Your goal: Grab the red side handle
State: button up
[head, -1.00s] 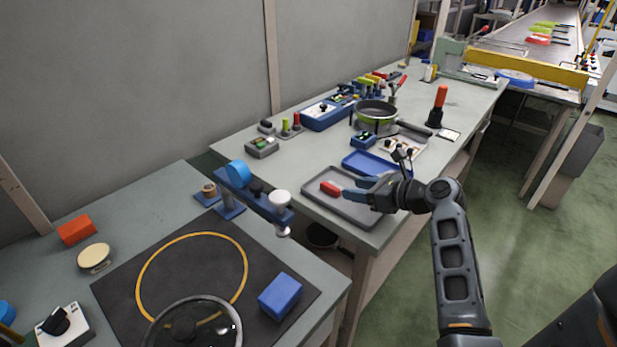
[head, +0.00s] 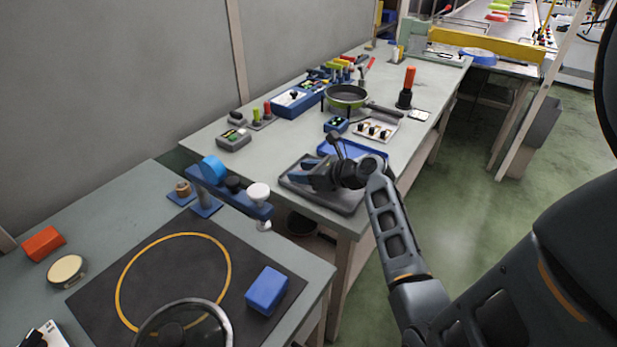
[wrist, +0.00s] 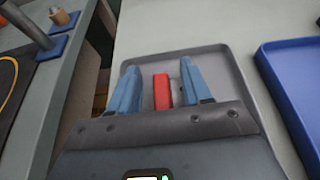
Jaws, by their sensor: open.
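The red side handle (wrist: 162,91) is a small red block lying in the grey tray (wrist: 213,60). In the wrist view it sits between the two blue fingers of my gripper (wrist: 158,84). The fingers are open, with a gap on each side of the red handle, a wider one on the right. In the head view my gripper (head: 300,171) is over the grey tray (head: 345,208), and it hides the red handle there.
A blue tray (head: 352,150) adjoins the grey tray. Behind are a pan (head: 346,97), a small blue box (head: 336,125) and an orange-handled tool (head: 408,88). A blue clamp fixture (head: 232,190) stands on the left bench, across a gap.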

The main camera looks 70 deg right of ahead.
jog(key=shift+c, duration=0.3)
grip_shut()
jog(key=shift+r, duration=0.1)
